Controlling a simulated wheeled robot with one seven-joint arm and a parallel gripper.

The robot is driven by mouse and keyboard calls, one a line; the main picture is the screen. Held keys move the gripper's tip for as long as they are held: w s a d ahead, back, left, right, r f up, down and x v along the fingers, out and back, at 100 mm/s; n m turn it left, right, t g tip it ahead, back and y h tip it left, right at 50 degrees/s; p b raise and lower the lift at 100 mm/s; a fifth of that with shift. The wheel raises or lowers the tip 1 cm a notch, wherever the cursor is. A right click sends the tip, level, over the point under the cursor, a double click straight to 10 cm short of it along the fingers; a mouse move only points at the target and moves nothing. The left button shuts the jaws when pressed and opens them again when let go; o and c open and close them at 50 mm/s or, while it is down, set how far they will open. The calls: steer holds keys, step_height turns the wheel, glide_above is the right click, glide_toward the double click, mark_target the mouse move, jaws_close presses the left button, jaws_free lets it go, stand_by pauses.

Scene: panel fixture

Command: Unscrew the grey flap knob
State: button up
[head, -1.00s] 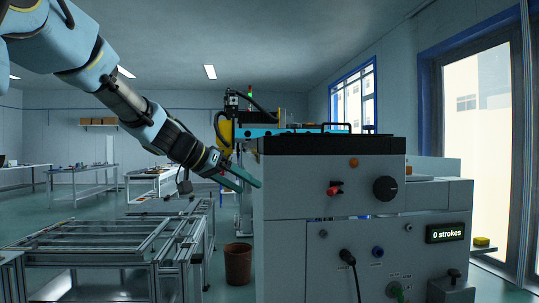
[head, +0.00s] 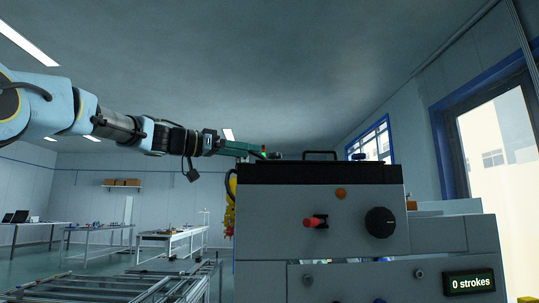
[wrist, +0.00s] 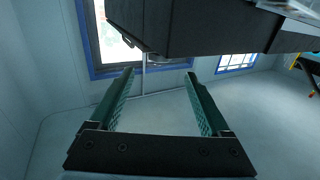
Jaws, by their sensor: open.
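My gripper (head: 258,152) is at the top left edge of the grey panel box (head: 270,230) in the head view. In the wrist view its two green fingers (wrist: 159,76) are spread apart with nothing between them. The box's dark top (wrist: 210,28) shows beyond and above the fingertips there. A small dark piece (head: 276,156) sits on the box top just right of the fingertips; I cannot tell if it is the flap knob. Small grey fittings (head: 308,280) and (head: 419,274) are on the lower front. No grey flap knob is clearly identifiable.
A black handle (head: 320,154) and a blue piece (head: 359,156) stand on the box top. The front carries a red knob (head: 314,222), a black dial (head: 380,222), an orange button (head: 341,193) and a stroke display (head: 469,281). A metal frame table (head: 150,285) stands at left.

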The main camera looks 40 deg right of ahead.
mark_target(270, 154)
steer(key=p+x, duration=0.3)
steer(key=x, duration=0.4)
steer(key=shift+d+r, duration=0.1)
steer(key=shift+r, duration=0.05)
steer(key=shift+s+d, duration=0.1)
steer(key=shift+d, duration=0.35)
steer(key=shift+f, duration=0.2)
jaws_close()
